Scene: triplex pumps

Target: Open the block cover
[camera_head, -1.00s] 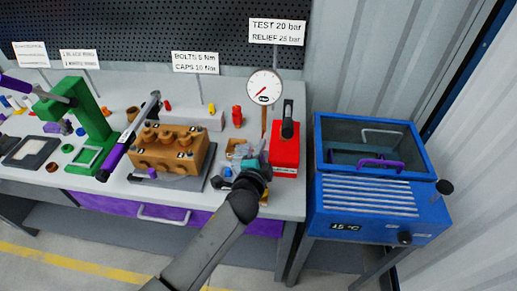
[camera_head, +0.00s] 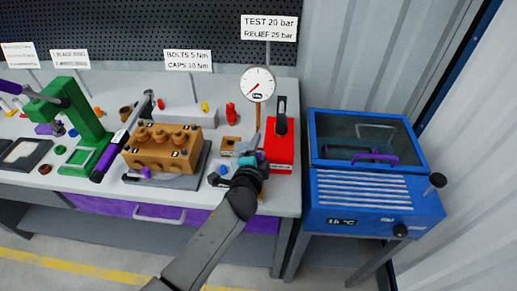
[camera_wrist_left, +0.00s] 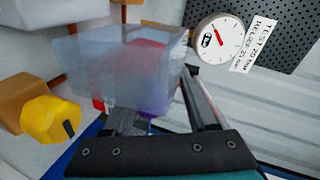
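A clear, box-shaped cover (camera_wrist_left: 130,65) fills the middle of the left wrist view, just past my left fingertips. Red and purple parts show blurred through and below it. My left gripper (camera_wrist_left: 158,112) has its two fingers apart; the right finger runs along the cover's right edge. Contact with the cover cannot be made out. In the head view my left gripper (camera_head: 246,163) is over the bench, in front of the red box and right of the brown pump block (camera_head: 160,150). The gripper and wrist hide most of the cover there. My right gripper is not in view.
A red box (camera_head: 280,153) with a black lever and a pressure gauge (camera_head: 258,84) on a post stand close by. A purple-handled wrench (camera_head: 108,160) lies left of the pump block. A blue tank (camera_head: 375,200) is at right. A yellow knob (camera_wrist_left: 50,118) shows in the wrist view.

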